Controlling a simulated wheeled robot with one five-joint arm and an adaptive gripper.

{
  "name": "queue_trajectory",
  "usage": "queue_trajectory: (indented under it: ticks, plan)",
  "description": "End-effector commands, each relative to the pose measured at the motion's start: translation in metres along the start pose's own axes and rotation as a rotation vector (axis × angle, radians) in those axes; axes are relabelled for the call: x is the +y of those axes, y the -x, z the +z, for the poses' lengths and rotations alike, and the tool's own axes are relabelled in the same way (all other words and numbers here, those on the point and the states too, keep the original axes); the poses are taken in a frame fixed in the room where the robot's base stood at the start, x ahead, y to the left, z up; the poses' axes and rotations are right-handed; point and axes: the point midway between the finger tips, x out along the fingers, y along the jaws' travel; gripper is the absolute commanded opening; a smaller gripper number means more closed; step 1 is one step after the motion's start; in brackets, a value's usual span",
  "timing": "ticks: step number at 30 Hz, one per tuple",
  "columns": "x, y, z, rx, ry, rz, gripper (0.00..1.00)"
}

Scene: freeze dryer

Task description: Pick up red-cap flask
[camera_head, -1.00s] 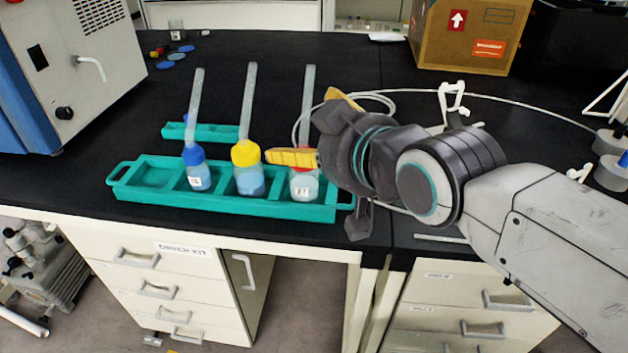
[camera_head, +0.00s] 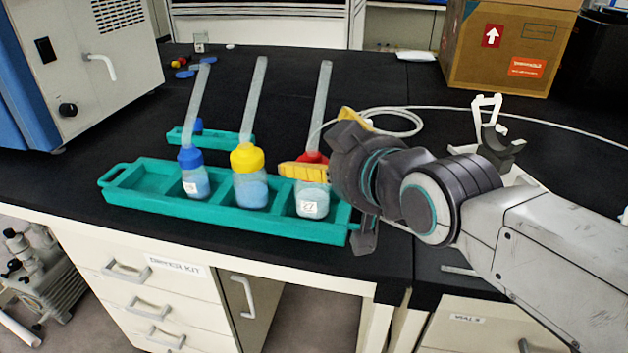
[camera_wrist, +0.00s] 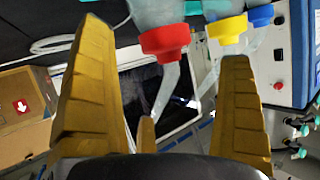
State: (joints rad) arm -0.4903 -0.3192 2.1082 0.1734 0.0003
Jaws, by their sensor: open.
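The red-cap flask (camera_head: 312,200) stands in the right part of the teal tray (camera_head: 240,219), with a clear bottom, a label and a tall pale tube rising from its cap. My gripper (camera_head: 318,150) is at its cap, coming from the right, and one yellow finger crosses in front of the cap. In the wrist view the red cap (camera_wrist: 165,41) lies between the two spread yellow fingers, towards their tips (camera_wrist: 166,50). The fingers look apart from the cap there. The gripper is open and holds nothing. Part of the red cap is hidden in the head view.
A yellow-cap flask (camera_head: 249,180) stands just left of the red one, and a blue-cap flask (camera_head: 194,176) further left. A smaller teal rack (camera_head: 225,138) lies behind. A cardboard box (camera_head: 500,45) is at the back right, and a white machine (camera_head: 95,60) at the left.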

Motion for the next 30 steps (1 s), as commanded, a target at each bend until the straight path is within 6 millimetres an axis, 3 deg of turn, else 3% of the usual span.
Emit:
queue_trajectory:
  ticks: [9, 21, 30]
  plan:
    - [0.000, -0.038, 0.002, -0.003, 0.000, -0.001, 0.97]
    - [0.000, -0.045, 0.000, -0.001, 0.000, 0.000, 0.97]
    - [0.000, -0.045, 0.001, -0.001, 0.000, 0.000, 0.71]
